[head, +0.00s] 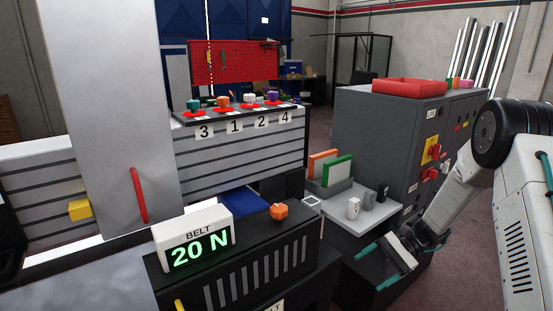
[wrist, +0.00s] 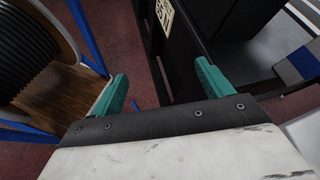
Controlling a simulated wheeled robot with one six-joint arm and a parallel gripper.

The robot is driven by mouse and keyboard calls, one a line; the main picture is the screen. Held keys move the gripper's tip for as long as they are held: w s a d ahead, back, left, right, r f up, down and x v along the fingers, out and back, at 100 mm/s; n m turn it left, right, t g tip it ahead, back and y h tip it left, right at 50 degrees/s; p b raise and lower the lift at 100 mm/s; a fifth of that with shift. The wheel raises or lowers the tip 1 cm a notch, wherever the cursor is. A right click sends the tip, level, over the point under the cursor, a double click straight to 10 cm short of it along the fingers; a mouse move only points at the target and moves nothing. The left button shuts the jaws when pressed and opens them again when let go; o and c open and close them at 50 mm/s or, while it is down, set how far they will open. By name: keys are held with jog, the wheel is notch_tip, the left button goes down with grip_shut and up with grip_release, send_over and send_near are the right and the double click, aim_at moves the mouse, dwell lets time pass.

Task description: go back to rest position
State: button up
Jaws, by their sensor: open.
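My gripper (head: 376,265) hangs low at the lower right of the head view, in front of the dark base of the small grey table. Its two teal fingers are apart with nothing between them. In the wrist view my gripper (wrist: 160,88) is also open and empty, with dark red floor and a black cabinet side beyond the fingers. My arm comes down to it from the right edge of the head view.
A grey cabinet (head: 385,130) carries a red tray (head: 409,86). A belt display (head: 193,240) reads 20 N; an orange piece (head: 278,211) sits nearby.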

jog(key=s+a+r+n+h, duration=0.2)
jog(key=s+r+n+h, duration=0.1)
jog(key=s+r, duration=0.55)
jog(key=s+a+r+n+h, duration=0.1)
jog(key=s+r+n+h, duration=0.3)
jog(key=r, duration=0.8)
jog(key=s+d+r+n+t+h, duration=0.1)
jog(key=s+r+t+h, duration=0.1)
jog(key=s, duration=0.7)
jog(key=s+d+r+n+t+h, duration=0.1)
jog(key=s+r+n+t+h, duration=0.1)
jog(key=s, duration=0.8)
jog(key=shift+d+r+t+h, duration=0.15)
jog(key=shift+r+t+h, duration=0.45)
jog(key=shift+r+h, duration=0.15)
